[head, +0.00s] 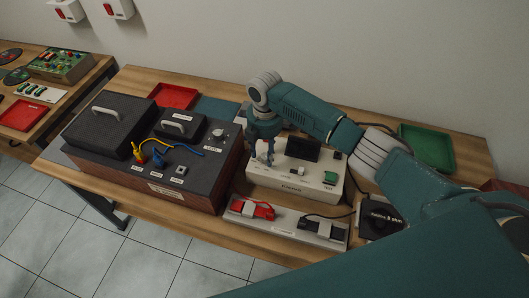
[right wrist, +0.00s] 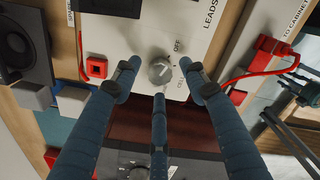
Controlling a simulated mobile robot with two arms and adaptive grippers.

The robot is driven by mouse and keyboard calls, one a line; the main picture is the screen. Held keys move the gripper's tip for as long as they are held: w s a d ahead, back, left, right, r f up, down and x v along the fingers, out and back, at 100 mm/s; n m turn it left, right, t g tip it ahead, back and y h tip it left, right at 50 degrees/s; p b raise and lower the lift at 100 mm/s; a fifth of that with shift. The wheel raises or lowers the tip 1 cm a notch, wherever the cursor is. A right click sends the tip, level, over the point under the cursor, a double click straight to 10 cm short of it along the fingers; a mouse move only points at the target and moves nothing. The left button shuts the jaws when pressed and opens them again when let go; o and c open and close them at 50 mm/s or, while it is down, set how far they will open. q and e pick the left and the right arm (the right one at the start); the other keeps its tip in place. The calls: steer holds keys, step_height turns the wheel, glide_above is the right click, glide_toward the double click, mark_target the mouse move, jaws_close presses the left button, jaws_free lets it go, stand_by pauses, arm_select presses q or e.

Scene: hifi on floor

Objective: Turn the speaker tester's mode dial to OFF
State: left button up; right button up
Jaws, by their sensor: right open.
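The speaker tester (head: 292,187) is a cream box with a dark display (head: 303,149) and a green button (head: 330,178). My right gripper (head: 262,154) reaches down over its left part and hides the mode dial in the head view. In the right wrist view the mode dial (right wrist: 160,71) is a round silver knob on the pale panel, with the OFF label (right wrist: 178,46) at its upper right. The three blue fingers are spread open around the dial; I cannot tell whether any fingertip touches it. The dial's pointer is not clear. My left gripper is not in view.
A dark hi-fi unit (head: 220,172) with a wooden side stands close left of the tester. A lead tray (head: 282,228) with red and black clips lies in front. A red tray (head: 175,96) and green tray (head: 428,148) are behind. A wall backs the bench.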

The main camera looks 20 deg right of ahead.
mark_target(265, 156)
step_height(265, 156, up, 11)
steer(key=shift+r, duration=0.2)
stand_by(0.6)
